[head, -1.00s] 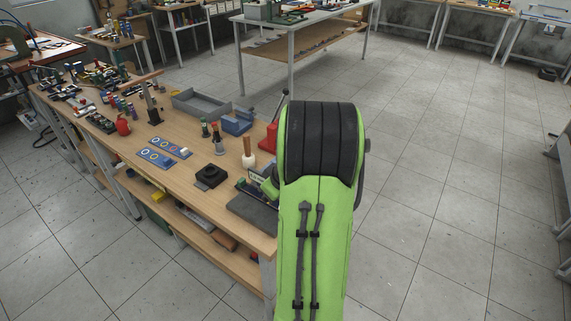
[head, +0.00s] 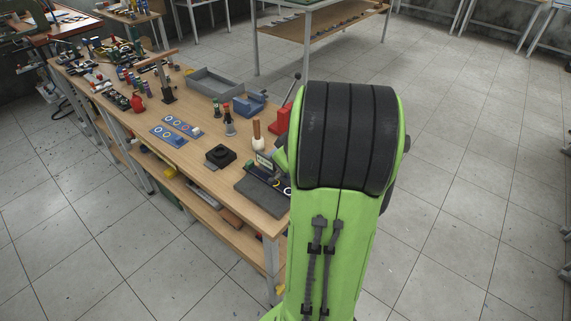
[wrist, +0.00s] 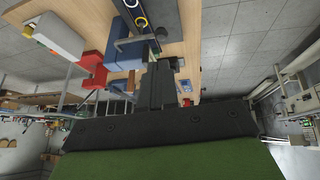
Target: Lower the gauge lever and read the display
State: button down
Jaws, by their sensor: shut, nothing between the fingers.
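In the head view a small device with a pale display plate (head: 266,158) stands by a dark grey mat (head: 252,193) at the near right corner of the bench. Its writing is too small to read. My green and black arm hides part of this corner, and I cannot make out a gauge lever. In the wrist view my gripper (wrist: 160,66) shows as dark fingers, shut and empty. I cannot tell whether the fingers touch anything.
A red stand (head: 281,120) with a dark lever rises beside my arm. A black block (head: 220,156), blue ring boards (head: 177,130), a grey tray (head: 213,84) and a blue vise (head: 250,104) stand on the wooden bench (head: 205,178). The tiled floor at right is clear.

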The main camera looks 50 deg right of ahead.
jog(key=v, duration=0.3)
jog(key=shift+s+a, duration=0.2)
jog(key=shift+s, duration=0.2)
jog(key=a+r, duration=0.4)
jog(key=a, duration=0.7)
jog(key=s+a+r+y, duration=0.1)
jog(key=s+a, duration=0.9)
jog(key=a, duration=0.4)
jog(key=shift+s+r+y, duration=0.25)
jog(key=shift+r+y, duration=0.05)
jog(key=shift+r, duration=0.1)
